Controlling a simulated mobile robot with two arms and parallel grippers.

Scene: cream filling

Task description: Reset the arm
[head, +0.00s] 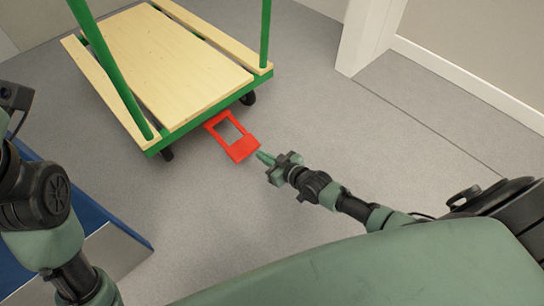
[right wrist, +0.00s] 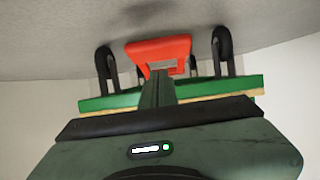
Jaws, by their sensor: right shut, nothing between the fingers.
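My right gripper (head: 266,158) reaches in from the right in the head view, with its fingers shut and empty. Its fingertips point at the red frame-shaped piece (head: 239,146) at the near end of the cart, and appear close beside it. In the right wrist view the gripper's fingers (right wrist: 160,84) overlap the red piece (right wrist: 158,50) in the picture. I cannot tell whether they touch. My left arm shows at the left of the head view, but its gripper is not in view.
A green-framed cart with a wooden deck (head: 180,62) stands ahead at the upper left. A blue and grey object (head: 112,240) lies at the lower left, beside my left arm. A white door frame and wall (head: 362,40) are at the upper right. The grey floor (head: 390,130) between is clear.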

